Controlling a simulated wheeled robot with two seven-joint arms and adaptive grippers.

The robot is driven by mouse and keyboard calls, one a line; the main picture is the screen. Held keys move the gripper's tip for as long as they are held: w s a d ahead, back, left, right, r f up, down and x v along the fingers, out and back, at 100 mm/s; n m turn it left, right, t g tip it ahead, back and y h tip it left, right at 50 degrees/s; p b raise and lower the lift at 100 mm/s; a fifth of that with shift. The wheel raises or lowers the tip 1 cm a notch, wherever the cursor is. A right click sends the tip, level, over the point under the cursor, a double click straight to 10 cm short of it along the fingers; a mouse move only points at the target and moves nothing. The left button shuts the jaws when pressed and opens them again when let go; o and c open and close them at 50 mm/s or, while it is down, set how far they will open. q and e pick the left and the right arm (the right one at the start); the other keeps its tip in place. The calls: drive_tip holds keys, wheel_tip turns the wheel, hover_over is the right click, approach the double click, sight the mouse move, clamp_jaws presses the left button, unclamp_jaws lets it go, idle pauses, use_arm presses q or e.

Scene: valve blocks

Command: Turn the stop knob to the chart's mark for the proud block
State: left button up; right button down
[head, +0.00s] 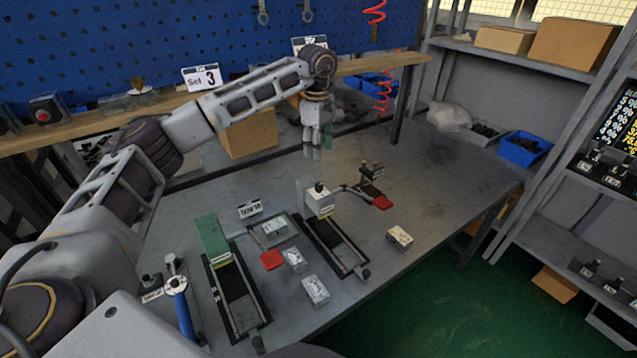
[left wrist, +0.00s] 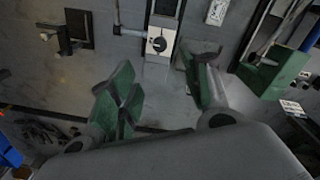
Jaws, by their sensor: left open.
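A pale block (head: 318,203) with a black knob (head: 319,187) on top stands at the far end of the right-hand black rail. A green block (head: 212,236) stands on the left-hand rail; a green block also shows in the left wrist view (left wrist: 272,76). My left gripper (head: 314,150) is open and empty, above the table's back part, behind the pale block. Which block is proud cannot be told. My right gripper is not in view.
Small pale blocks (head: 315,290) and a red pad (head: 271,261) lie between the rails. A small card (head: 250,209) stands behind them. A "Set 3" card (head: 202,78) is on the shelf. A dark chart (head: 620,120) hangs right.

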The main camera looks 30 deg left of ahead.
sight(319, 185)
use_arm(q)
drive_tip(key=shift+f, duration=0.1)
wheel_tip(319, 185, down, 12)
drive_tip(key=shift+w+r+p, duration=0.1)
drive_tip(key=shift+w+p, duration=0.05)
drive_tip(key=shift+p, duration=0.75)
drive_tip(key=shift+f, duration=0.9)
drive_tip(key=c, duration=1)
drive_tip(key=shift+c, duration=0.3)
